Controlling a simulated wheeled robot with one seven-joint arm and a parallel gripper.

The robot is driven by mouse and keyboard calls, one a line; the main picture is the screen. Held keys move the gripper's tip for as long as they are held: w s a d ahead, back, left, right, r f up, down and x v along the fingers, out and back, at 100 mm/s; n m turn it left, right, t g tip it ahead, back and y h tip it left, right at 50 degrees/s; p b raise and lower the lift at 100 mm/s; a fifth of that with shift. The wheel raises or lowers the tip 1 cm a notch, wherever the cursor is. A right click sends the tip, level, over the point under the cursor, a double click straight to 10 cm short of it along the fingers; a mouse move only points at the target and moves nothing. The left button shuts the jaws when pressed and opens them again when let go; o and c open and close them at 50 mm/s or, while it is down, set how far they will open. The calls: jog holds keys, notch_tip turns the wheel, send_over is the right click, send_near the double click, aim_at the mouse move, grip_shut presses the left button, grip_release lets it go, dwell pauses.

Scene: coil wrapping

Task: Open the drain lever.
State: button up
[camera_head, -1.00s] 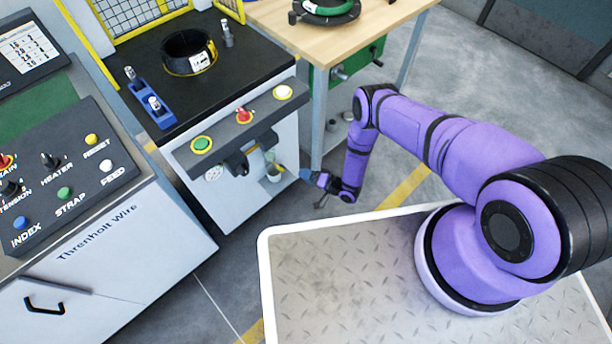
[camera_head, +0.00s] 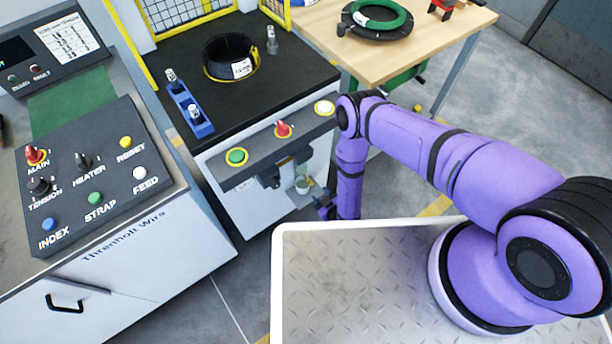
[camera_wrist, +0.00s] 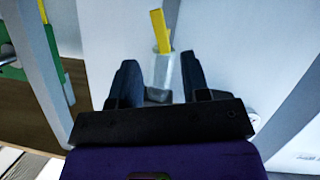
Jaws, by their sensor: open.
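The drain lever appears to be the yellow bar (camera_wrist: 160,32) in the wrist view. It sticks up in the picture from a small grey fitting (camera_wrist: 163,75) on a white machine front. My gripper (camera_wrist: 160,82) is open, with one dark finger on each side of the grey fitting. The yellow bar lies just beyond the fingertips; I cannot tell whether either finger touches the fitting. In the head view my gripper (camera_head: 325,207) is low in front of the machine, partly hidden by my arm. A small pale cup-like part (camera_head: 302,185) shows beside it, under the button panel.
The button panel (camera_head: 255,158) with green, red and white controls overhangs the machine front. A black coil (camera_head: 230,58) sits on top. A wooden bench (camera_head: 425,45) stands right of it, and a control console (camera_head: 95,180) left. Some floor is clear between console and my base.

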aim_at(311, 184)
jog(key=shift+n+h, duration=0.3)
jog(key=x, duration=1)
jog(key=shift+w+a, duration=0.25)
grip_shut()
